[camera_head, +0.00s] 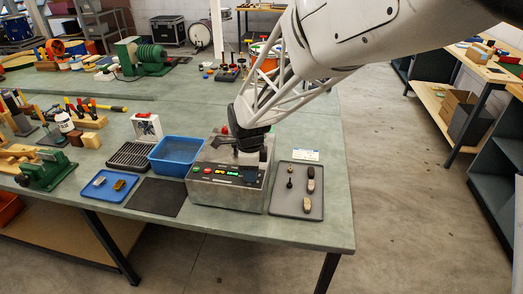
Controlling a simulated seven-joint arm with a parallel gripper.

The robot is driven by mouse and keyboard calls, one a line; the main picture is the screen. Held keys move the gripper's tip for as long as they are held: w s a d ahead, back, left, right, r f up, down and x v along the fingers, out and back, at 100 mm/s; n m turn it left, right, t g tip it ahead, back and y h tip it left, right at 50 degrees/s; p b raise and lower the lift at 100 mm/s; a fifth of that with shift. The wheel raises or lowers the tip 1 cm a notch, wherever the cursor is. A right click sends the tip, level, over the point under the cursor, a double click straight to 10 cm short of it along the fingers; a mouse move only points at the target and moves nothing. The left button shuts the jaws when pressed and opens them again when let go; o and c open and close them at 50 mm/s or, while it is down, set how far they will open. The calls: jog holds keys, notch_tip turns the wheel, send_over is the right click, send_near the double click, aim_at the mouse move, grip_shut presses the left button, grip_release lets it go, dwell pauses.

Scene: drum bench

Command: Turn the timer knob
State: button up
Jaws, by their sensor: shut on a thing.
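A metal control box (222,194) stands near the front edge of the green bench. Its sloped front has small red and green buttons and lit displays. My gripper (249,151) reaches down from above onto the top right of the box. Its dark jaws are shut at the box's top, seemingly on the timer knob, which the jaws and wrist mostly hide. The knob's pointer and marks are too small and covered to read. A red button (224,130) shows at the back of the box, left of the gripper.
A grey tray (276,207) with several small dark and tan items lies right of the box. A blue bin (164,166), a dark mat (156,197) and a blue tray (91,190) lie left. A green vise (45,172) stands farther left.

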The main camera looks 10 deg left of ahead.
jog(key=shift+m, duration=0.4)
jog(key=o, duration=0.9)
jog(key=shift+r, duration=0.15)
jog(key=shift+r, duration=3.8)
jog(key=shift+d, duration=0.1)
